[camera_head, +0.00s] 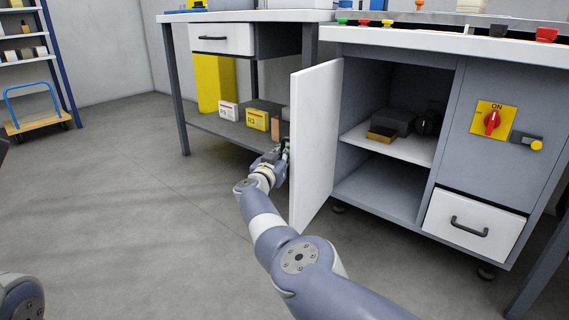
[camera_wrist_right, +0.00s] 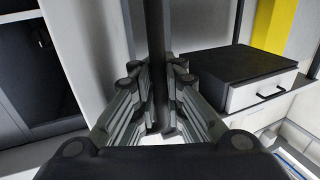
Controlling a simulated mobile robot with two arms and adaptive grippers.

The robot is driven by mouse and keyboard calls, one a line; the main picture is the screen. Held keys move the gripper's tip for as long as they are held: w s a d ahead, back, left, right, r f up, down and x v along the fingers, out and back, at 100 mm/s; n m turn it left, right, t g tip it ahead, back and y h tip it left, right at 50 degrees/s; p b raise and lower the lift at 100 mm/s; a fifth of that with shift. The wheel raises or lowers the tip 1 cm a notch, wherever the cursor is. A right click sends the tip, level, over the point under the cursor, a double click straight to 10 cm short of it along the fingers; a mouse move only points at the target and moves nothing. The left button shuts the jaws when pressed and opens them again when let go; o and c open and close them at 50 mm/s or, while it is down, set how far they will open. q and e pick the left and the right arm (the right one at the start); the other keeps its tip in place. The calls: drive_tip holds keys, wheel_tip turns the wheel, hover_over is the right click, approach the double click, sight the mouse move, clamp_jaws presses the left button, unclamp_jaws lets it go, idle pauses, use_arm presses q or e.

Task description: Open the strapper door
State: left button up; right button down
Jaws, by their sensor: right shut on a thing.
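The white strapper door (camera_head: 314,140) stands wide open, swung out to the left of its grey cabinet (camera_head: 447,150). My right gripper (camera_head: 284,152) is at the outer face of the door, partly blurred into the background in the head view. In the right wrist view, my right gripper (camera_wrist_right: 157,72) has its fingers closed around a dark upright bar (camera_wrist_right: 156,28), which looks like the door handle. The door's pale surface (camera_wrist_right: 90,50) shows beside it there. My left gripper is not in view.
Inside the cabinet, a shelf (camera_head: 405,148) bears dark boxes. A red ON switch (camera_head: 492,122) and a white drawer (camera_head: 470,222) are at the right. A workbench (camera_head: 178,90) with boxes on its lower shelf stands behind my right gripper.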

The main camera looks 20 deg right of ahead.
drive_tip(key=shift+w+a+f+b, duration=0.2)
drive_tip(key=shift+w+a+b, duration=0.15)
drive_tip(key=shift+a+b, duration=0.2)
drive_tip(key=shift+a, duration=0.25)
drive_tip(key=c, duration=1.9)
unclamp_jaws()
drive_tip(key=shift+c, duration=0.2)
drive_tip(key=shift+a, duration=0.1)
drive_tip(key=shift+d+r, duration=0.15)
drive_tip(key=shift+d, duration=0.15)
